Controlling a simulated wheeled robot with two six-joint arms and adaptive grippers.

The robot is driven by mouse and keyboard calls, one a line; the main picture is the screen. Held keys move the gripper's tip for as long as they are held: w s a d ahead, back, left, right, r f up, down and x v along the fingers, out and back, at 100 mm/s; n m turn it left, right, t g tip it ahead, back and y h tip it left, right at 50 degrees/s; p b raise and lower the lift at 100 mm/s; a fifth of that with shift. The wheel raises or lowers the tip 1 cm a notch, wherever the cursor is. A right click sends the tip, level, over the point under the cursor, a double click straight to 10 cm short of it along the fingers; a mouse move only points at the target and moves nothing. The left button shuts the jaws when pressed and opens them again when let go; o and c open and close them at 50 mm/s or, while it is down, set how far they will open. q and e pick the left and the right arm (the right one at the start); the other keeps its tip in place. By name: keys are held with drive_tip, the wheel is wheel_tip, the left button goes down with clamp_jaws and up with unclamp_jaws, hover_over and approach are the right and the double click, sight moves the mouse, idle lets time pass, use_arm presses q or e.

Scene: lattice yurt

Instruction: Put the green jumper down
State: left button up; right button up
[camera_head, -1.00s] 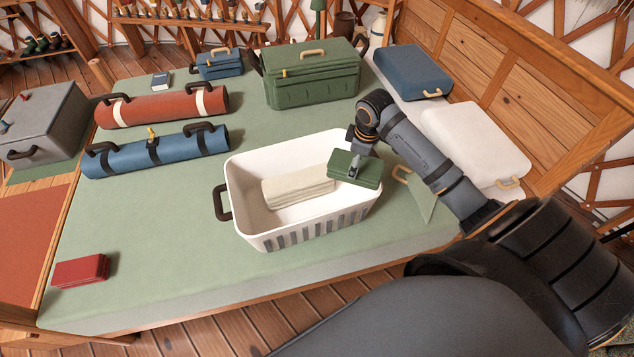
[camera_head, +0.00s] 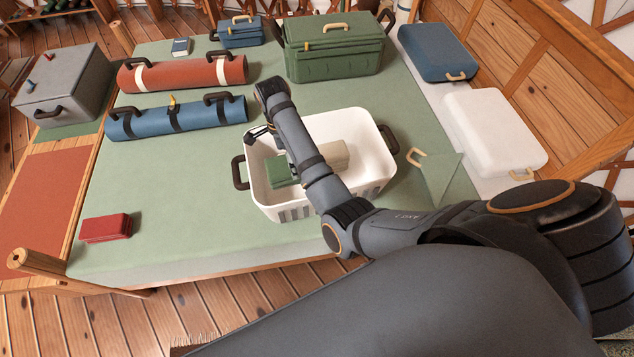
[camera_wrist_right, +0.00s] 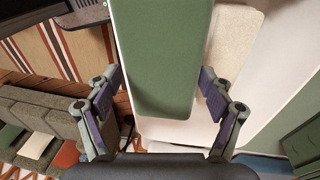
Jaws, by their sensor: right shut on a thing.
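The green jumper (camera_head: 280,171) is a folded green block at the left part of the white basket (camera_head: 372,160). My right gripper (camera_wrist_right: 161,82) is shut on it, with a finger on each side in the right wrist view, where the jumper (camera_wrist_right: 160,45) fills the middle. In the head view the right gripper (camera_head: 258,136) is partly hidden by my forearm. A folded cream cloth (camera_head: 335,155) lies in the basket to the right of the jumper. I cannot tell whether the jumper touches the basket floor. My left gripper is not in view.
The basket stands on a green-covered bed (camera_head: 200,190). A blue roll (camera_head: 190,115), a red roll (camera_head: 190,72) and a green case (camera_head: 335,50) lie behind it. A green flap with a handle (camera_head: 435,175) is right of the basket.

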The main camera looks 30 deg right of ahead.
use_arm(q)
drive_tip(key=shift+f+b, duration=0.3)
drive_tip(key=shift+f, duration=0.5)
use_arm(e)
drive_tip(key=shift+w+a+f, duration=0.1)
drive_tip(key=shift+a+f, duration=0.15)
drive_tip(key=shift+f, duration=0.45)
use_arm(q)
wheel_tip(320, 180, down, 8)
drive_tip(key=b, duration=0.8)
use_arm(e)
drive_tip(key=shift+f, duration=8.95)
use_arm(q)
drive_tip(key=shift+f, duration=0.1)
use_arm(e)
drive_tip(key=shift+f, duration=0.1)
drive_tip(key=o, duration=1.2)
drive_tip(key=r, duration=0.4)
drive_tip(key=w+r, duration=0.1)
drive_tip(key=r, duration=0.7)
drive_tip(key=shift+w+a+p, duration=0.3)
drive_tip(key=shift+w+p, duration=0.05)
drive_tip(key=shift+w, duration=0.05)
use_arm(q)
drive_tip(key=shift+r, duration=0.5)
